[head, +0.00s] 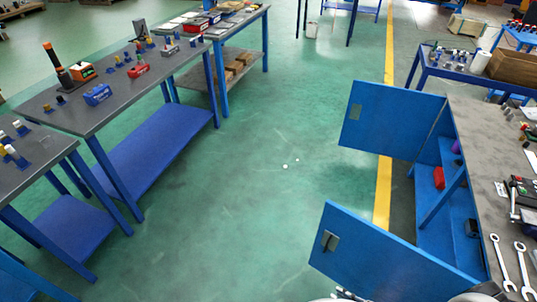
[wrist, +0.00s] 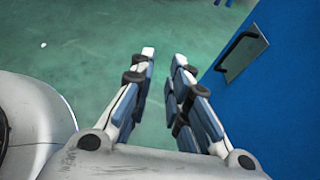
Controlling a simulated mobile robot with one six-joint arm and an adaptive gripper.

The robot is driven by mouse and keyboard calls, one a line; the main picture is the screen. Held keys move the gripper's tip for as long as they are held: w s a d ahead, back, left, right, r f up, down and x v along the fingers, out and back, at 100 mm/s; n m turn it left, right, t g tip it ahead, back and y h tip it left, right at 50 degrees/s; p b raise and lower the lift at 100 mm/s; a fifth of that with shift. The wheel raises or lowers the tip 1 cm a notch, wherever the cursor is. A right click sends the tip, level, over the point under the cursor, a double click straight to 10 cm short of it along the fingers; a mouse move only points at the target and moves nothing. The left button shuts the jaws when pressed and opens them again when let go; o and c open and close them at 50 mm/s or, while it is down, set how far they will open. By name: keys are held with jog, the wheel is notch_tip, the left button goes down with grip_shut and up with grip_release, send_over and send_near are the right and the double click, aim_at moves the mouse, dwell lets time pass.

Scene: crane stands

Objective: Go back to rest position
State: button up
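My gripper (wrist: 164,54) shows in the wrist view with its two fingers apart and green floor visible between them. It is open and holds nothing. A blue cabinet door (wrist: 285,90) with a grey handle plate (wrist: 242,54) stands close to the right of the fingers, apart from them. In the head view the nearer blue door (head: 375,260) stands open at the bottom right. Only small grey and dark parts show at the bottom edge there, and I cannot make out the gripper.
The workbench (head: 482,130) at right has a second open door (head: 390,118), with a red item (head: 439,178) inside. Wrenches (head: 503,262) lie on top. Blue-legged tables (head: 125,105) line the left. The green floor (head: 250,200) between is clear except small white bits (head: 285,166).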

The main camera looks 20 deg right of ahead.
jog(key=w+d+r+n+g+y, duration=0.1)
jog(key=w+d+r+n+g, duration=0.15)
jog(key=r, duration=0.35)
jog(key=w+d+r+n+g+y, duration=0.2)
jog(key=w+d+r+n, duration=0.2)
jog(key=r, duration=0.3)
jog(key=w+a+r+n+g+h, duration=0.15)
jog(key=w+r+n, duration=0.25)
jog(key=r, duration=0.6)
jog(key=w+a+r+n+g, duration=0.3)
jog(key=r+n, duration=0.2)
jog(key=r, duration=0.4)
jog(key=a+r+n+g+h, duration=0.2)
jog(key=a+r+n+h, duration=0.35)
jog(key=a+r, duration=0.85)
jog(key=s+a+r+n+t+h, duration=0.1)
jog(key=s+a+r+n+t, duration=0.2)
jog(key=s+a+r+n, duration=0.5)
jog(key=shift+s+r+n+t+h, duration=0.35)
jog(key=shift+s+r+n, duration=0.65)
jog(key=shift+r, duration=0.9)
jog(key=shift+s, duration=0.15)
